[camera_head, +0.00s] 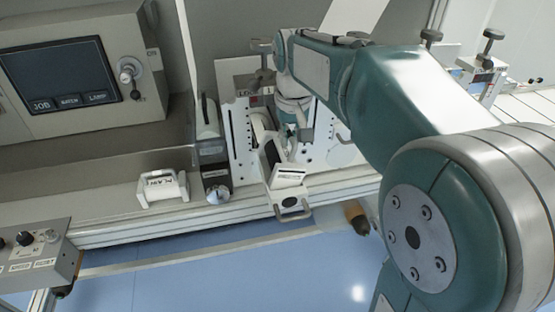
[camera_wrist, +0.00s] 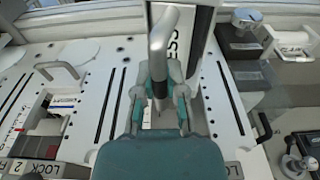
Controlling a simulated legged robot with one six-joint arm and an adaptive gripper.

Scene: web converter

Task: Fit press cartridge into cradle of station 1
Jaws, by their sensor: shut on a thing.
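A black upright unit (camera_head: 212,150) and a white handled block (camera_head: 162,187) stand left of the station. A screen console (camera_head: 70,75) is behind them. In the wrist view, a second station with a loop handle (camera_wrist: 58,72) lies left.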

